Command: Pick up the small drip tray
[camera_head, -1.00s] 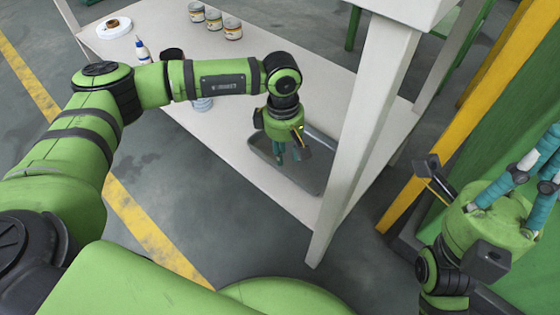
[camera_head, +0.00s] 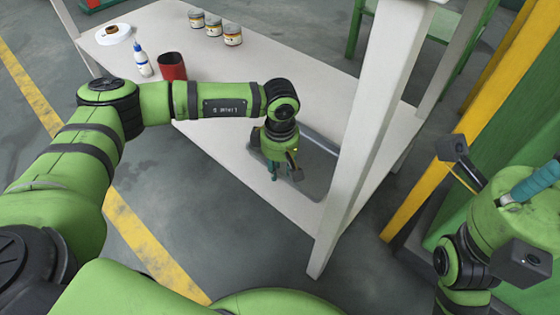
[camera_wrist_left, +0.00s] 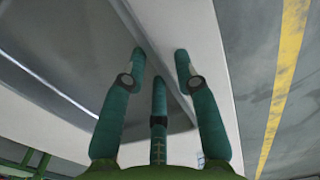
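The small drip tray (camera_head: 318,172) is a shallow dark grey tray lying flat on the white table surface, near its front edge and left of a white post. My left gripper (camera_head: 276,176) points down at the tray's near left part and hides some of it. In the left wrist view, the fingers of my left gripper (camera_wrist_left: 160,58) are spread, with the tray (camera_wrist_left: 85,45) under the left finger and its rim running between the fingers. Whether they touch it I cannot tell. My right gripper (camera_head: 520,195) is at the right edge, partly cut off, away from the tray.
The white table (camera_head: 245,75) also holds several cans (camera_head: 232,36), a glue bottle (camera_head: 141,62), a dark red cup (camera_head: 172,67) and a white disc (camera_head: 113,34). The white post (camera_head: 375,125) stands close right of the tray. A yellow upright (camera_head: 440,135) stands further right.

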